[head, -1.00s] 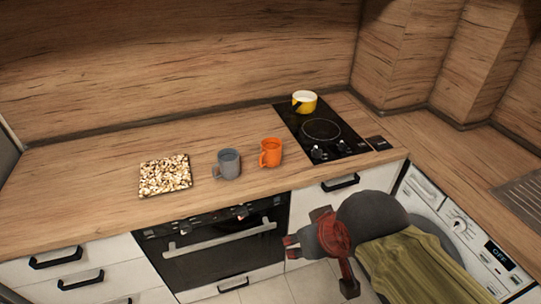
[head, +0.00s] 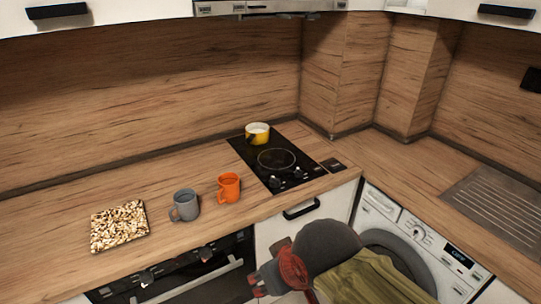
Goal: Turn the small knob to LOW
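The black cooktop (head: 262,150) has two small knobs at its front edge, a left knob (head: 275,183) and a right knob (head: 297,173). Their settings are too small to read. The washing machine (head: 383,212) has a round dial (head: 418,231) beside a lit display (head: 459,257), which seems to read LOW, though the letters are tiny. The oven panel also carries knobs (head: 206,254). Which knob the task means cannot be told. My gripper (head: 258,285) is low in front of the cabinet, below the counter and apart from all knobs. Its finger opening is unclear.
A yellow pot (head: 257,134) stands at the cooktop's back. An orange mug (head: 228,188), a grey mug (head: 185,205) and a speckled board (head: 119,226) are on the counter left of it. A black drawer handle (head: 301,210) is near my arm.

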